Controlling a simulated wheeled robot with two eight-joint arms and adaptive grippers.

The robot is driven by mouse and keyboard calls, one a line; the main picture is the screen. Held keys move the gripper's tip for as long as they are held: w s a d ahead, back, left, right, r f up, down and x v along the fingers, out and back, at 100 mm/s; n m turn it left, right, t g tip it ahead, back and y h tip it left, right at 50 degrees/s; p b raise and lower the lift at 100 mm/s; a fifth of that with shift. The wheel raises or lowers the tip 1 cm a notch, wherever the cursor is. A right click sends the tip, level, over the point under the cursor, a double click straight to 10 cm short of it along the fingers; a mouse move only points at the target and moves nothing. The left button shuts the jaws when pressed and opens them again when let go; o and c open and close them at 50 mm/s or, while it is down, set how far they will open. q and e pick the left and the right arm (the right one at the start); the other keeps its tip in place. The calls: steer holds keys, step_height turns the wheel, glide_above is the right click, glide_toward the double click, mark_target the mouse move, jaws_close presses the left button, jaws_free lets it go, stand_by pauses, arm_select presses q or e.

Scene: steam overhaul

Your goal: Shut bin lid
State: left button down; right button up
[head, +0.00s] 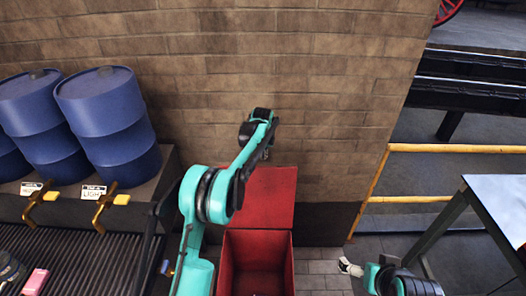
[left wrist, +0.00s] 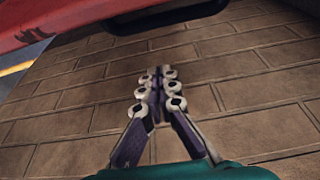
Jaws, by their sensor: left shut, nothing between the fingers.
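The red bin (head: 224,270) stands on the floor by the brick wall with its top open. Its red lid (head: 268,196) is raised at the back of the bin, toward the wall. My left gripper (head: 267,152) is at the lid's top edge, on the wall side, partly hidden by my arm. In the left wrist view its fingers (left wrist: 158,88) are together and empty, in front of bricks. A red surface (left wrist: 60,22), likely the lid, crosses the top left there, with a dark bar (left wrist: 165,16) beside it. Whether they touch is unclear. My right gripper (head: 349,267) is low at right, its fingers too small to read.
Blue barrels (head: 110,125) stand on a ledge at the left, above a dark roller conveyor (head: 90,262). The brick wall (head: 330,110) is close behind the bin. A yellow railing (head: 455,148) and a metal table (head: 500,205) are at the right.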

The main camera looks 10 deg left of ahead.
arm_select(q)
steer(key=shift+s+d+f+b, duration=0.15)
steer(key=shift+s+f, duration=0.15)
steer(key=shift+s, duration=0.25)
steer(key=shift+s+d+f+b, duration=0.1)
steer(key=shift+s+f, duration=0.15)
steer(key=shift+s, duration=0.35)
steer(key=shift+s+d+f+b, duration=0.15)
steer(key=shift+s+f, duration=0.15)
steer(key=shift+s, duration=0.25)
steer(key=shift+r, duration=0.1)
